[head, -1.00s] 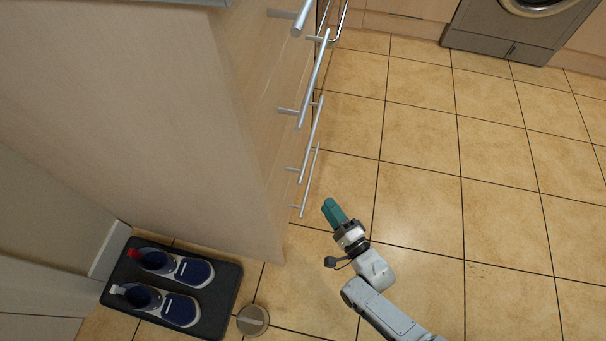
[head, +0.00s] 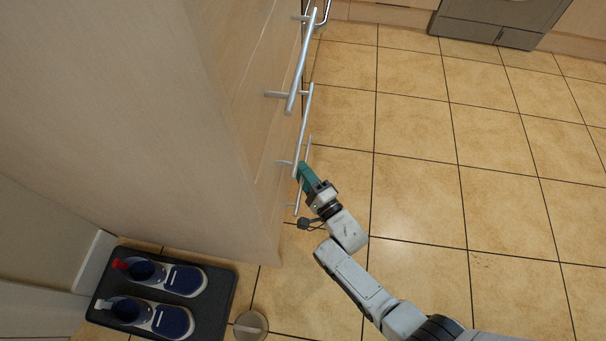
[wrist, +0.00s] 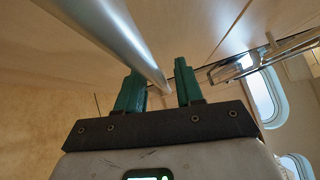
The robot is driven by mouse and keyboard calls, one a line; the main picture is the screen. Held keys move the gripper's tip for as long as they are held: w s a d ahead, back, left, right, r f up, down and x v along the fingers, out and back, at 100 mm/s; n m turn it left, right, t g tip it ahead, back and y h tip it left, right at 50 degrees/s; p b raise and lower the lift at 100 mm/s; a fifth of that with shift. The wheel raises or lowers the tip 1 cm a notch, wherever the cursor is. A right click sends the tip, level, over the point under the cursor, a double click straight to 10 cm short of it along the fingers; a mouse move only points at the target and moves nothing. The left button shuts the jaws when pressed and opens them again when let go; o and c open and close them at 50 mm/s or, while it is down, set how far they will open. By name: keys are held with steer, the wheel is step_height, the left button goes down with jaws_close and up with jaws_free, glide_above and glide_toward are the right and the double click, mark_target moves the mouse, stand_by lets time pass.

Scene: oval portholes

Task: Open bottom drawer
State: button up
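The pale wooden drawer unit has several metal bar handles down its front. The lowest handle (head: 297,205) is partly hidden behind my gripper (head: 302,168) in the head view. The handle above it (head: 304,130) ends close by the fingers. In the wrist view, my gripper (wrist: 159,75) has its two green fingers apart. A thick metal bar (wrist: 115,35) runs from the upper left towards the gap between them. I cannot tell which handle this bar is, or whether a finger touches it. The drawer fronts look shut.
A dark tray (head: 222,310) with blue and white shoes (head: 186,280) stands beside the unit at lower left. A round metal object (head: 251,325) lies on the floor. The tiled floor (head: 420,190) to the right is clear. Oval portholes (wrist: 268,95) show in the wrist view.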

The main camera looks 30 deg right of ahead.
steer(key=shift+w, duration=0.1)
steer(key=shift+c, duration=0.3)
jaws_close()
stand_by(0.4)
